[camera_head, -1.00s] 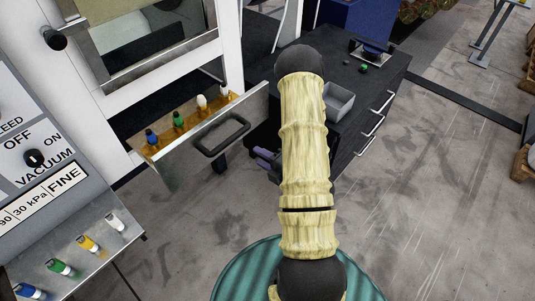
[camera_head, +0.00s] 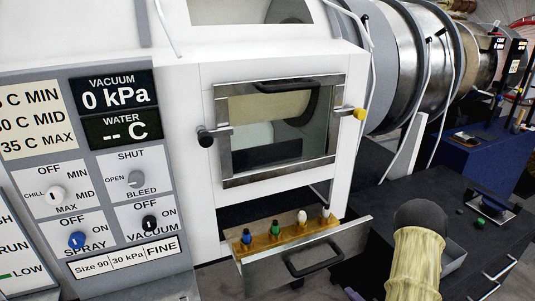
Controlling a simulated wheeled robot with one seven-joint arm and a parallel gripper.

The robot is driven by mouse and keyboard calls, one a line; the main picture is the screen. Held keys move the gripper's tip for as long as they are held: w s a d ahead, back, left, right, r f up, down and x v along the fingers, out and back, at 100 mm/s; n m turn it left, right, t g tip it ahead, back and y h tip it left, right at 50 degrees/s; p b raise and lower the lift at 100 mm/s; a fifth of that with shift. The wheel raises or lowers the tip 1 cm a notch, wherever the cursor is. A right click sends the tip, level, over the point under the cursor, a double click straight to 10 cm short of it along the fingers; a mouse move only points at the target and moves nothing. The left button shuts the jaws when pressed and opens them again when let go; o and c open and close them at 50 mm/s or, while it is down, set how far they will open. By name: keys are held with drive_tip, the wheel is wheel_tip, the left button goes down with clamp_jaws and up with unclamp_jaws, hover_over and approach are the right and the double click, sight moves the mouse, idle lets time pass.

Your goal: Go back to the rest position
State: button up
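My arm shows only in part, as a pale yellow sleeved link with a dark rounded joint at the lower right of the head view. My gripper is not in view; the lower frame edge cuts off the view near the arm. An open drawer (camera_head: 310,262) with a black handle juts out below the machine's window door. A row of small spools stands in it: blue (camera_head: 246,238), green (camera_head: 276,230), white (camera_head: 302,217) and another white one (camera_head: 325,213).
A white machine (camera_head: 345,130) with a framed window door (camera_head: 275,140) fills the middle. A control panel (camera_head: 110,170) with knobs stands left, its display reading 0 kPa. A dark cabinet (camera_head: 480,235) at right bears a grey tray (camera_head: 452,250). A metal drum (camera_head: 405,60) lies behind.

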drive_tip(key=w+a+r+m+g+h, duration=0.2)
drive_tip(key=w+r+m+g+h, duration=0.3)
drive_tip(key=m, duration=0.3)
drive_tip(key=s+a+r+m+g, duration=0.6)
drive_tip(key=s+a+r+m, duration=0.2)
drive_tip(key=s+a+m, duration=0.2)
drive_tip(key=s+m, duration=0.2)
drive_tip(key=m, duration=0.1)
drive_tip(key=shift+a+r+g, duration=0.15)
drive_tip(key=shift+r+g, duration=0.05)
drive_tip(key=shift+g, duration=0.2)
